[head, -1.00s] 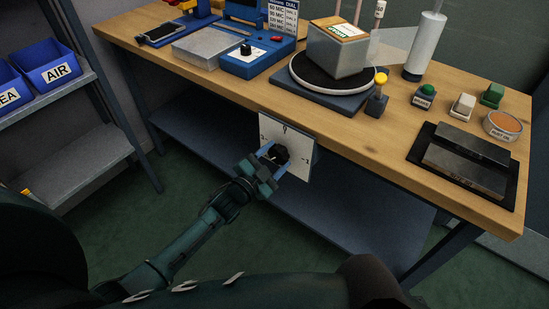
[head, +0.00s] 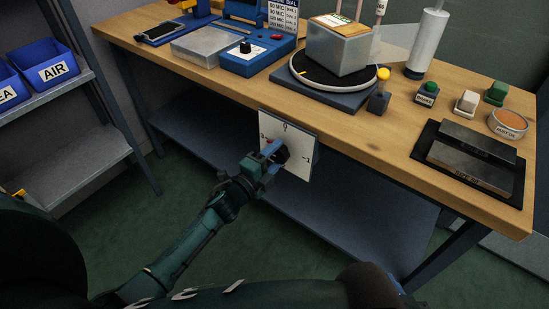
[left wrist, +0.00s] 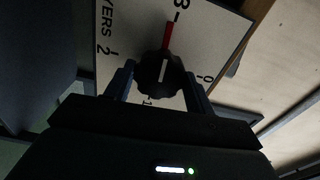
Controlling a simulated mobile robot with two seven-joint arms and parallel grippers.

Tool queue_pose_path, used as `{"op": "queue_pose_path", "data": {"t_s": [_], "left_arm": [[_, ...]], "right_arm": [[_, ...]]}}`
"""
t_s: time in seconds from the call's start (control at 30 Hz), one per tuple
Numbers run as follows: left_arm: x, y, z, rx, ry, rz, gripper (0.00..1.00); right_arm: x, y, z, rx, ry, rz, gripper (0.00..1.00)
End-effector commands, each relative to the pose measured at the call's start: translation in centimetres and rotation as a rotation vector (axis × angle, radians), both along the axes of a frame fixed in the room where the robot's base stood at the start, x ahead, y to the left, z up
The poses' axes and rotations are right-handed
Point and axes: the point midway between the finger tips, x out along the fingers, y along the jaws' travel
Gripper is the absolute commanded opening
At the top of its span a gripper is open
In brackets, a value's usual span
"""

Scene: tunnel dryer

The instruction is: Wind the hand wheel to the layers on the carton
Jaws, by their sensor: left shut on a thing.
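The hand wheel (head: 284,154) is a small black knob on a white dial plate (head: 300,164) fixed under the bench's front edge. In the left wrist view the knob (left wrist: 161,73) carries a white line, and a red pointer (left wrist: 168,36) runs from it close to the 3. The marks 0, 1 and 2 also show there. My left gripper (head: 271,153) is shut on the knob, a finger on either side. My right gripper is out of view.
The wooden bench (head: 385,140) carries a blue instrument box (head: 246,60), a yellow-topped button (head: 383,73), several small coloured blocks and a black tray (head: 422,160). Blue bins (head: 52,66) stand on the left shelf. Below the bench is a blue lower shelf (head: 340,222).

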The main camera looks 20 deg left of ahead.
Motion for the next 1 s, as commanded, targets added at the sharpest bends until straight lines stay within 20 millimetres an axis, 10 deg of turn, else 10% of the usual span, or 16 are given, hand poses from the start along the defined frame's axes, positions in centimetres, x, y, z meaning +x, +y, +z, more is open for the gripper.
{"op": "queue_pose_path", "data": {"t_s": [0.7,0.73,1.0], "left_arm": [[-0.03,0.0,-0.06,0.066,-0.022,0.0,0.31],[-0.03,0.0,-0.06,0.066,-0.022,0.0,0.57],[-0.02,0.0,-0.03,0.065,-0.023,0.0,0.76]], "right_arm": [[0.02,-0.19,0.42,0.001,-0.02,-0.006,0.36],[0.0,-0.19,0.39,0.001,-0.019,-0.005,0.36],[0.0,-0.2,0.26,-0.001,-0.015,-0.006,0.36]]}}
